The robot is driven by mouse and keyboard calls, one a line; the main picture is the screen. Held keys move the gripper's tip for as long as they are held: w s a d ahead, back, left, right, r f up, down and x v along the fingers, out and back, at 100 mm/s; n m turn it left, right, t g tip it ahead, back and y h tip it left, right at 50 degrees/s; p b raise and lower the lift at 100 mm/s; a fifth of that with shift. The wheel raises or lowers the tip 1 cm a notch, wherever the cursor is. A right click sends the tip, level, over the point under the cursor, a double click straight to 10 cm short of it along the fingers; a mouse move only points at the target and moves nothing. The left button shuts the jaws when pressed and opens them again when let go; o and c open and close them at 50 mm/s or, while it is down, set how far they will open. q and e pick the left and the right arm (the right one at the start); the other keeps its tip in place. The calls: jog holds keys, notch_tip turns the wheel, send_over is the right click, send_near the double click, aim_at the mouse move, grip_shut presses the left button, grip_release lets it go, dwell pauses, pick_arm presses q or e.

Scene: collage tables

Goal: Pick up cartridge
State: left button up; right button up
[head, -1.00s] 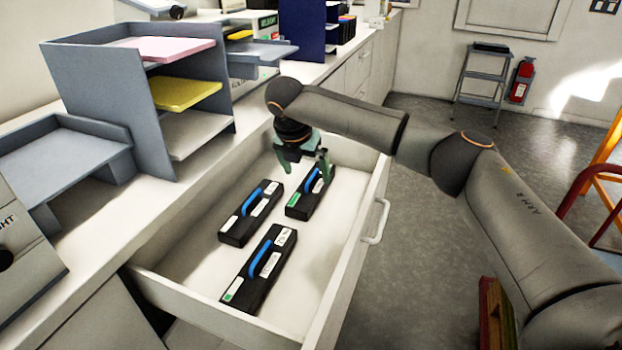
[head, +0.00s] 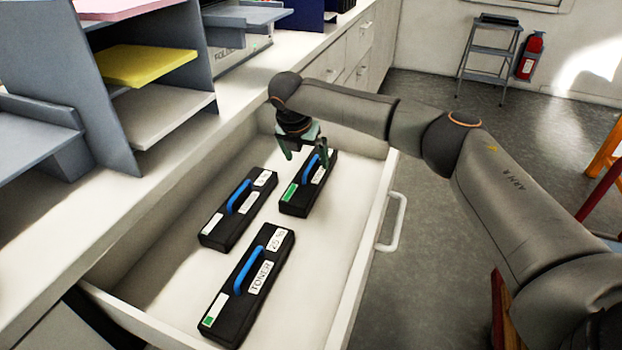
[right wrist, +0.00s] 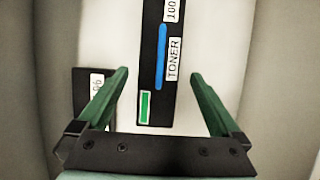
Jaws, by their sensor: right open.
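Three black toner cartridges with blue handles lie in the open drawer. The far-right cartridge (head: 303,198) has a green label at its near end and shows in the right wrist view (right wrist: 152,100) with "TONER" and "100" labels. My right gripper (head: 307,157) is open and empty above this cartridge's far part; in the right wrist view its green fingers (right wrist: 160,75) lie on either side of the cartridge, apart from it. The left cartridge (head: 232,216) and the front cartridge (head: 247,290), marked "TONER" and "25", lie clear of it. My left gripper is out of view.
The white drawer (head: 350,275) has walls all round and a handle (head: 393,222) on its front. A grey paper organizer (head: 150,120) stands on the counter to the left. Bare drawer floor lies right of the cartridges. A step stool (head: 490,60) stands far off.

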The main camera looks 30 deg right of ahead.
aim_at(309, 166)
jog(key=b+x, duration=0.1)
jog(key=x, duration=0.6)
jog(key=shift+w+d, duration=0.1)
grip_shut()
dwell(0.7)
